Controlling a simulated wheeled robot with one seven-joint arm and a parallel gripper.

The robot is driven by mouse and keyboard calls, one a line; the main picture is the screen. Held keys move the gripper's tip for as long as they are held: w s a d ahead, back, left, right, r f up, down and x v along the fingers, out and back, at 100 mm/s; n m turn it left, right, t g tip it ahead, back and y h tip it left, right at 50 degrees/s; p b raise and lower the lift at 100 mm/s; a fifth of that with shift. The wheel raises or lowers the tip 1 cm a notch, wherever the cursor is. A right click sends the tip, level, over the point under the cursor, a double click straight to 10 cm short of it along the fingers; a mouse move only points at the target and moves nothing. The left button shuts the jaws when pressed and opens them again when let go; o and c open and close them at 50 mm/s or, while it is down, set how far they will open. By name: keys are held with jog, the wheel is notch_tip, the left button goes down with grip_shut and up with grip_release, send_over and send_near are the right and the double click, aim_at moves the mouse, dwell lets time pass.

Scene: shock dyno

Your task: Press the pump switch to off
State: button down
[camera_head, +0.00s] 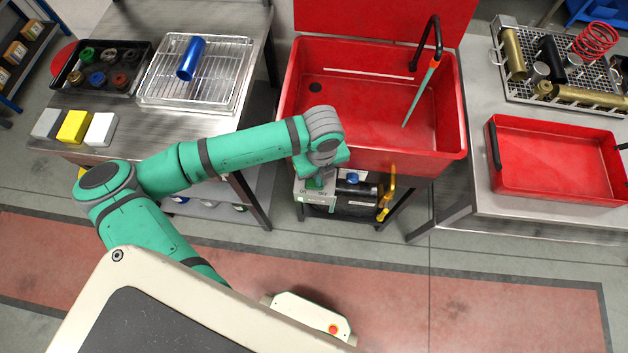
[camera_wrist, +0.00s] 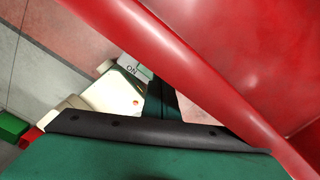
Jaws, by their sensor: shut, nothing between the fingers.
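The pump switch box (camera_head: 316,197) is a pale grey box with small lettering, under the front edge of the red sink. In the wrist view a pale panel marked "ON" (camera_wrist: 131,70) shows beside the red sink rim. My gripper (camera_head: 318,182) is shut and empty, pointing down at the top of this box. It also shows in the wrist view, where its dark fingers (camera_wrist: 164,102) lie close to the panel. The switch's moving part is hidden, so I cannot tell its position or whether my fingers touch it.
The red sink (camera_head: 375,160) overhangs the box closely. A yellow valve handle (camera_head: 388,190) and a blue-capped part (camera_head: 352,178) sit right of the box. Steel tables stand on both sides, with a red tray (camera_head: 555,190) on the right one.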

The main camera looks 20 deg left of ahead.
jog(key=shift+f, duration=0.4)
dwell(0.3)
notch_tip(320, 180, up, 7)
dwell(0.8)
dwell(0.5)
